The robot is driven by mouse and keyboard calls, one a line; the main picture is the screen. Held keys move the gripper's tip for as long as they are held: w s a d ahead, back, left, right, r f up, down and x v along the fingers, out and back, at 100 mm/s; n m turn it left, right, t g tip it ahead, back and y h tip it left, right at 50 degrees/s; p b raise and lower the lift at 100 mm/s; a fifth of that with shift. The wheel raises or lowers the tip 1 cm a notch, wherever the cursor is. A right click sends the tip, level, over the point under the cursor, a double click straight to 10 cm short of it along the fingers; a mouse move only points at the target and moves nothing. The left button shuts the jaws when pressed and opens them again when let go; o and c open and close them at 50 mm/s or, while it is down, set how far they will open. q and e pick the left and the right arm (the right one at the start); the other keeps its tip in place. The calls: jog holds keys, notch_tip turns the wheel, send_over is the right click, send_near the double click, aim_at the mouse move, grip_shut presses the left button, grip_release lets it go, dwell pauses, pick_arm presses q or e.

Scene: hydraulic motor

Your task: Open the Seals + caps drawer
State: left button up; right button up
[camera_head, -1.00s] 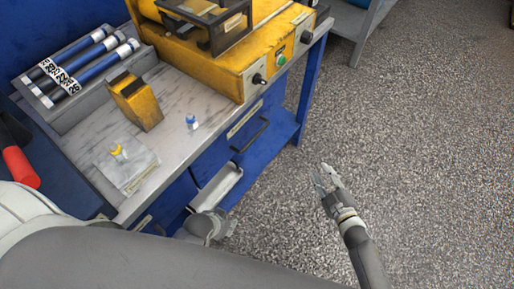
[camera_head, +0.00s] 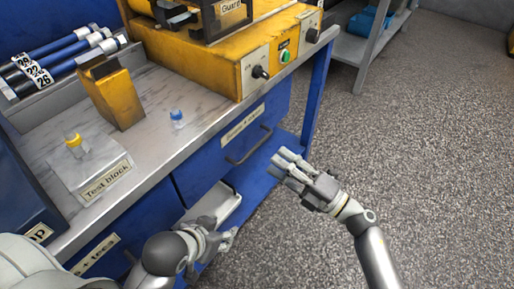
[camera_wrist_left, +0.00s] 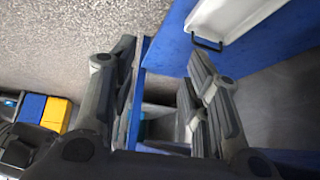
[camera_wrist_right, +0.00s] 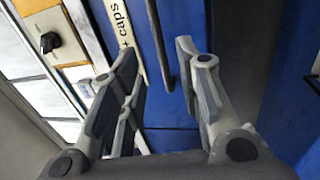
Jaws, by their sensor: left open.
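The Seals + caps drawer (camera_head: 208,168) is a blue front under the bench top, with a pale label (camera_head: 243,125) and a dark bar handle (camera_head: 250,148). It looks shut. My right gripper (camera_head: 284,163) is open and empty, just right of the handle in the head view. In the right wrist view the handle (camera_wrist_right: 160,50) lies ahead, between the lines of the open fingers, and the label (camera_wrist_right: 126,30) reads "+ caps". I see no contact. My left gripper (camera_head: 226,240) is open and low beside the bench; in the left wrist view its fingers (camera_wrist_left: 160,95) are spread.
A white tray (camera_head: 213,207) sits low under the drawer. The bench top holds a test block (camera_head: 95,175), a small blue-capped part (camera_head: 177,118), a yellow block (camera_head: 118,100) and a yellow machine (camera_head: 215,60). The floor (camera_head: 430,150) at right is clear.

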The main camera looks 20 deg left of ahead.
aim_at(257, 145)
pick_arm(q)
jog(key=w+t, duration=0.1)
jog(key=w+d+r, duration=0.1)
jog(key=w+r+t+b, duration=0.1)
jog(key=w, duration=0.1)
jog(key=shift+w+d+r+t+h, duration=0.1)
jog(key=shift+d+r+t+h, duration=0.1)
jog(key=shift+r+t+h, duration=0.15)
pick_arm(e)
jog(key=x, duration=0.8)
jog(key=shift+f, duration=0.15)
pick_arm(q)
jog(key=shift+f, duration=0.1)
pick_arm(e)
grip_shut()
